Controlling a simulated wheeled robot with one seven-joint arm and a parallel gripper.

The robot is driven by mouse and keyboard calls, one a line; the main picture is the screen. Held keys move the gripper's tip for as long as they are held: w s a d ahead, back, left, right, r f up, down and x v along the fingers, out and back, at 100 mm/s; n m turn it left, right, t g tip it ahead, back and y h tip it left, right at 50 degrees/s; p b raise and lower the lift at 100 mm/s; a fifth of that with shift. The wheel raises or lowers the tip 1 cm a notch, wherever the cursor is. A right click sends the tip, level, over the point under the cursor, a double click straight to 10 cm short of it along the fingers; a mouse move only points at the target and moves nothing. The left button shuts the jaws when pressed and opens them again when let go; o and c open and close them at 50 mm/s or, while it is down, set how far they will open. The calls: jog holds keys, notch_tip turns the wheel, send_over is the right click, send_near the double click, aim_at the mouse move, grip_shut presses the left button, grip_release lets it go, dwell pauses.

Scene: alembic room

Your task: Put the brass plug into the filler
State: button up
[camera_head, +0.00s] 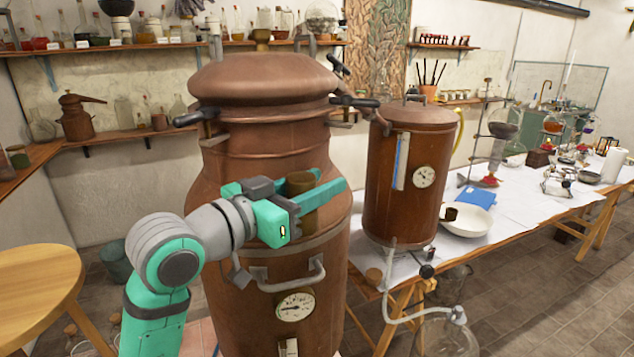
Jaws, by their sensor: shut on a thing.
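My gripper (328,182) is in front of the upper body of the large copper still (235,150), below its lid. Its green fingers are shut on a dull brass cylinder, which looks like the brass plug (300,182). The plug is roughly upright; its top shows above the fingers and its lower part shows below them. A short brass neck (262,37) stands on top of the still's domed lid, well above my gripper; it looks like the filler. I cannot see into its mouth.
Black-handled clamps (355,102) and a front handle (292,277) stick out from the still. A smaller copper vessel (408,170) stands to the right on a long table with a white bowl (466,220) and glassware. A round wooden stool (38,285) is at left.

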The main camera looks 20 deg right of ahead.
jog(key=shift+s+d, duration=0.1)
jog(key=shift+d, duration=0.05)
jog(key=shift+a, duration=0.2)
jog(key=shift+d+r, duration=0.1)
dwell(0.4)
jog(key=o, duration=1.2)
jog(key=shift+s, duration=0.1)
jog(key=shift+o, duration=0.2)
jog(key=shift+w, duration=0.2)
